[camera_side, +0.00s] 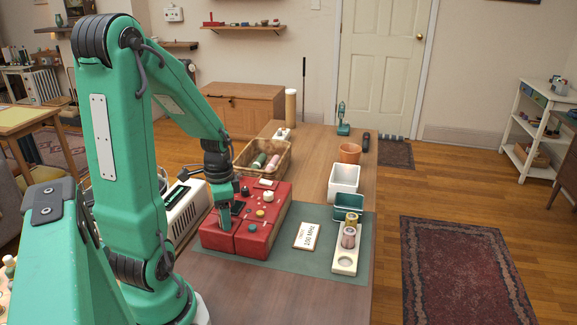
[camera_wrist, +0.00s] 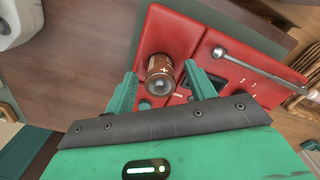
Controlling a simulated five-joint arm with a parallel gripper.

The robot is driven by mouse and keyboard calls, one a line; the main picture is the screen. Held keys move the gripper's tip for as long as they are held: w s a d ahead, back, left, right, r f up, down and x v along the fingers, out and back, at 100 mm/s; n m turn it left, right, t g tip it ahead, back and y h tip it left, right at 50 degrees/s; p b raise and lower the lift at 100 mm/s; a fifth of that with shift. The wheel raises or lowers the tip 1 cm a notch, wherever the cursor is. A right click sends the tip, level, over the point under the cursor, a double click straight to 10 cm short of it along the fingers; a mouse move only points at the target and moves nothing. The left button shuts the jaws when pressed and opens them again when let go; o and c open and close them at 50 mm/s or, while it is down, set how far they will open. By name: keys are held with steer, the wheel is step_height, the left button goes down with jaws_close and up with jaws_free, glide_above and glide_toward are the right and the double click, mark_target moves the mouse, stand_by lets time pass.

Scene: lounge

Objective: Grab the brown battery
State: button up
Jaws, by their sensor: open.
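The brown battery (camera_wrist: 160,68) stands on the red box in the wrist view, with a plus sign on its side and a pale metal end towards the camera. My gripper (camera_wrist: 161,80) is open, with one green finger on either side of the battery. I cannot tell whether either finger touches it. In the side view my gripper (camera_side: 224,214) is low over the left part of the red box (camera_side: 262,238). The battery cannot be made out there; the gripper seems to hide it.
The red box bears knobs, and a metal lever (camera_wrist: 245,62) lies right of the battery. A white card (camera_side: 307,235) and a cream holder (camera_side: 345,262) with two cells lie on the green mat. A wicker basket (camera_side: 284,165), white bin (camera_side: 343,183) and green tray (camera_side: 348,207) stand behind.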

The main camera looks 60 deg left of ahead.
stand_by(0.4)
steer(key=c, duration=1.1)
steer(key=shift+r, duration=0.15)
steer(key=shift+r, duration=0.85)
step_height(320, 180, up, 2)
steer(key=d+r, duration=0.2)
steer(key=d, duration=0.1)
steer(key=w+d+r, duration=0.1)
steer(key=d+r, duration=0.1)
steer(key=d, duration=0.2)
steer(key=w+d+r, duration=0.1)
steer(key=d+r, duration=0.2)
steer(key=d, duration=0.1)
steer(key=shift+w+d, duration=0.2)
